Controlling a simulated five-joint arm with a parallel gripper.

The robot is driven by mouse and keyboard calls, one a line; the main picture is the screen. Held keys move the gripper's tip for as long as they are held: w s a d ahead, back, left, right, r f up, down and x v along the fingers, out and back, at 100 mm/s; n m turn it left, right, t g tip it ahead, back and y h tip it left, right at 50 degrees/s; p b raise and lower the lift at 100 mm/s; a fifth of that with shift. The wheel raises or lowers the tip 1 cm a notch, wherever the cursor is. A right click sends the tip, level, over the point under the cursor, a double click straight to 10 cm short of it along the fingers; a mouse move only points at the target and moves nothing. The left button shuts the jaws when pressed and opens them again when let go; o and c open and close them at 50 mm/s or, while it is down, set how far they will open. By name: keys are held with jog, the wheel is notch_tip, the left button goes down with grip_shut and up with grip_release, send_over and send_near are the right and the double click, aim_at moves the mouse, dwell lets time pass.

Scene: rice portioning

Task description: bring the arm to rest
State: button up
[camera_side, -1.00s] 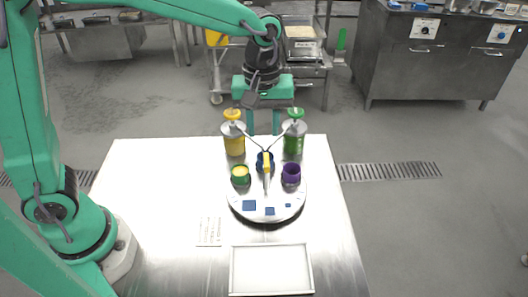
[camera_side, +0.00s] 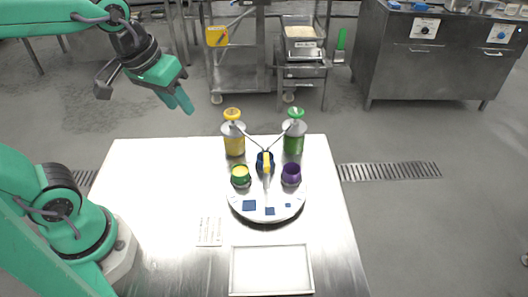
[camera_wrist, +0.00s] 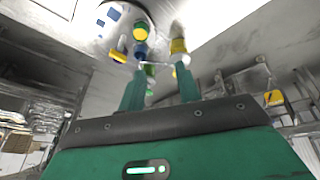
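My gripper (camera_side: 179,104) is in the air at the upper left of the side view, above and behind the table's back left edge, tilted with its fingers pointing down and right. In the wrist view, its two green fingers (camera_wrist: 160,80) stand apart with a gap between them, and nothing is held. My gripper is clear of the table and of everything on it.
A white round tray (camera_side: 240,207) holds a green cup (camera_side: 240,178), a purple cup (camera_side: 291,177) and blue squares. Yellow (camera_side: 234,143) and green (camera_side: 293,142) pump bottles stand behind it. An empty rectangular tray (camera_side: 271,270) lies in front.

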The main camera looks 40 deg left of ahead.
jog(key=shift+s+a+f+m+t, duration=0.15)
jog(key=shift+s+a+m+t, duration=0.2)
jog(key=shift+s, duration=0.35)
jog(key=shift+s+a+f+m+t, duration=0.1)
jog(key=shift+s+a+m, duration=0.35)
jog(key=shift+s, duration=0.25)
jog(key=shift+s+a+f+m+t, duration=0.15)
jog(key=shift+s+a+m+t, duration=0.2)
jog(key=shift+s, duration=0.35)
